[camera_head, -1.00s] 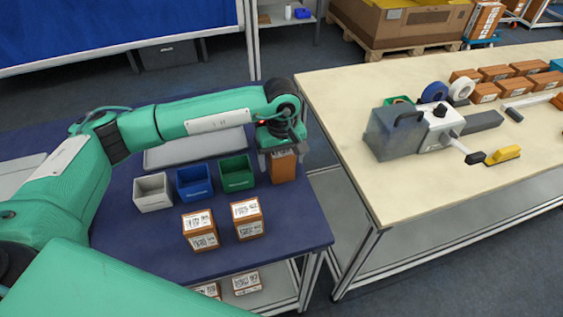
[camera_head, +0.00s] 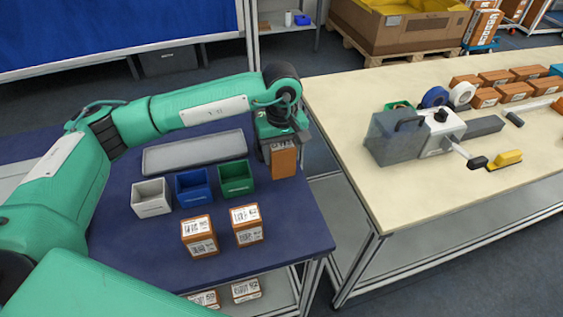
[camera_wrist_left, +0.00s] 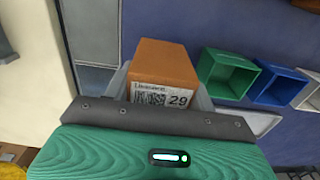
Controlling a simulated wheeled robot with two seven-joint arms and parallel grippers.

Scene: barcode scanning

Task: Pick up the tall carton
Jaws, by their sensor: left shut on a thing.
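The tall carton is the orange-brown box (camera_head: 284,162) at the right side of the blue table, beside the green bin. My left gripper (camera_head: 281,143) is above it and shut on its top end. In the left wrist view the carton (camera_wrist_left: 160,65) shows between the fingers, with a white label reading 29 at the near end. The carton hangs upright. My right gripper is not in view.
A white bin (camera_head: 151,197), a blue bin (camera_head: 193,187) and a green bin (camera_head: 236,178) stand in a row. Two labelled cartons, left (camera_head: 199,236) and right (camera_head: 247,224), stand in front. A grey tray (camera_head: 195,152) lies behind. The cream table (camera_head: 400,205) is across a gap.

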